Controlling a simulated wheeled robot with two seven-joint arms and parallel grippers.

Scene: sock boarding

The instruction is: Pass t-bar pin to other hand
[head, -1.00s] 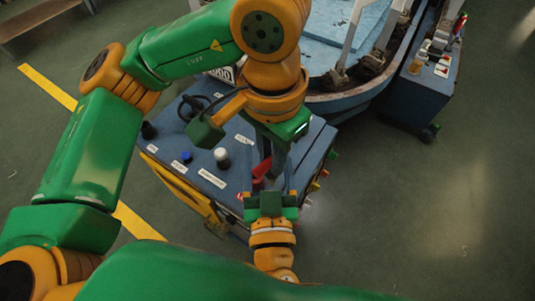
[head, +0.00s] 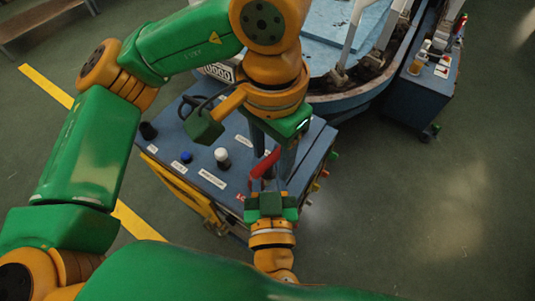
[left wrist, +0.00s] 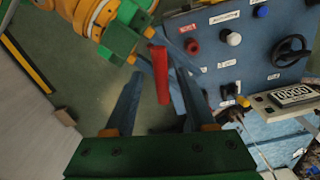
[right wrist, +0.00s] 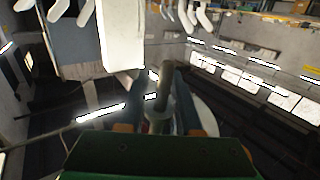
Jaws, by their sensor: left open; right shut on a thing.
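The t-bar pin shows as a red bar (head: 265,163) between my two grippers in the head view. In the left wrist view the red bar (left wrist: 160,72) stands between my left fingertips, with clear gaps to both. In the right wrist view a grey-green shaft (right wrist: 165,85) shows between the right fingers. The exact grip contact is hidden.
A blue control box (head: 215,165) with knobs and labels stands just behind and left of the grippers. A blue boat-like hull (head: 350,100) is at the upper right, with a blue cabinet (head: 418,90) beyond it. The green floor (head: 430,210) at the right is clear.

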